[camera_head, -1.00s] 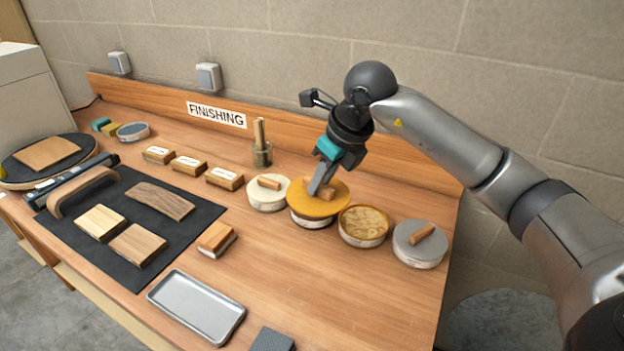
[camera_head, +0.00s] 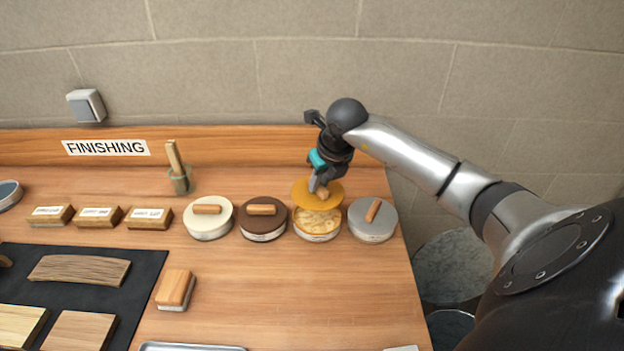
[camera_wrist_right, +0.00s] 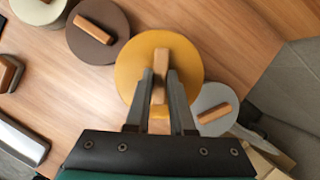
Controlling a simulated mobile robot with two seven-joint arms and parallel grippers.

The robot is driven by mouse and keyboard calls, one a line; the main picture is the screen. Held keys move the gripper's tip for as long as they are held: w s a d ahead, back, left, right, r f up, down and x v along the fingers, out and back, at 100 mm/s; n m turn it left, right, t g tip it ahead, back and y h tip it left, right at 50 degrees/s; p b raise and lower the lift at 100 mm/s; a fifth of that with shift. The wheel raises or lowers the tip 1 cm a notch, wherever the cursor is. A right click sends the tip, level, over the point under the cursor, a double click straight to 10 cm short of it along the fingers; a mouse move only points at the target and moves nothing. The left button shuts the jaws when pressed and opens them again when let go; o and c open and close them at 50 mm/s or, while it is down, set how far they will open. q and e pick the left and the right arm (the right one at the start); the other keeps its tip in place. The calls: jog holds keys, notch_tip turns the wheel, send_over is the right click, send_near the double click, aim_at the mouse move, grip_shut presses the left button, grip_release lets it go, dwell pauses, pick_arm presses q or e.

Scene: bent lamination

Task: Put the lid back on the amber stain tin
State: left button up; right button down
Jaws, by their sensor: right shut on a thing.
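The amber lid (camera_head: 311,195) is a yellow-orange disc with a wooden bar handle. My right gripper (camera_head: 321,190) is shut on that handle; the right wrist view shows both fingers (camera_wrist_right: 160,88) on either side of it, with the lid (camera_wrist_right: 140,68) below. The open amber stain tin (camera_head: 318,226) stands on the bench, third in the row of tins, its mottled amber contents showing. The lid is over the tin's back part, apparently raised and set slightly back from it. In the right wrist view the lid hides most of the tin. My left gripper is not in view.
A cream-lidded tin (camera_head: 208,222) and a brown-lidded tin (camera_head: 263,222) stand to the left. A grey-lidded tin (camera_head: 372,222) stands close on the right, near the bench's right edge. A brush pot (camera_head: 180,182) stands behind. The bench front (camera_head: 300,295) is clear.

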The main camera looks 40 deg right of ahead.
jog(key=shift+f+b, duration=0.4)
jog(key=shift+f, duration=0.25)
notch_tip(320, 180, down, 4)
jog(key=b, duration=0.3)
jog(key=shift+f, duration=0.25)
jog(key=shift+f+b, duration=0.1)
jog(key=shift+b, duration=0.2)
jog(key=shift+f+b, duration=0.2)
jog(key=shift+b, duration=0.1)
dwell(1.1)
dwell(0.3)
jog(key=shift+c, duration=1.1)
grip_release()
